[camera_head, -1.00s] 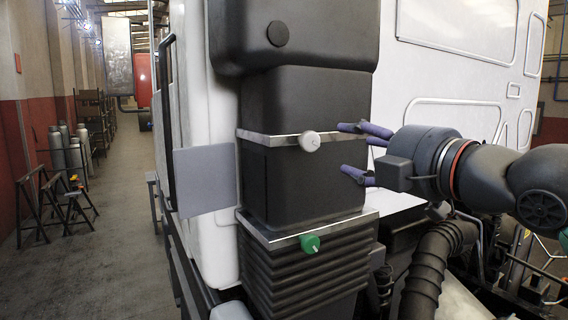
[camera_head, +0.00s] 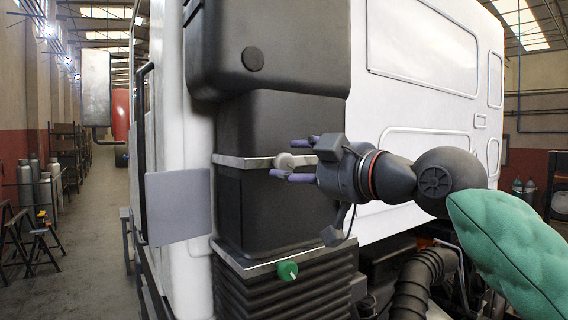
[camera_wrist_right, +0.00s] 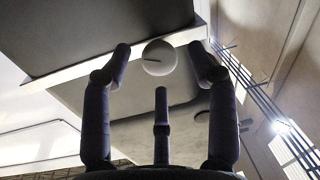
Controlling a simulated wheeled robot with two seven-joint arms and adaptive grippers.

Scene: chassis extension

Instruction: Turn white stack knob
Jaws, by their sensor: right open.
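The white knob (camera_head: 284,160) sits on the metal band (camera_head: 234,160) around the black stack (camera_head: 262,125). My right gripper (camera_head: 288,159) comes in from the right with its purple fingers open, one above and one below the knob in the head view. In the right wrist view the round white knob (camera_wrist_right: 159,58) with a dark slot shows between the tips of the two outer fingers, with a third finger below it. The fingers look spread apart from the knob; contact cannot be told. My left gripper is not in view.
A green knob (camera_head: 287,270) sits on a lower metal band above black ribbed bellows (camera_head: 285,300). A grey flat panel (camera_head: 178,206) stands left of the stack. The white cab wall (camera_head: 415,80) lies behind my right arm, with black hoses (camera_head: 420,280) below.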

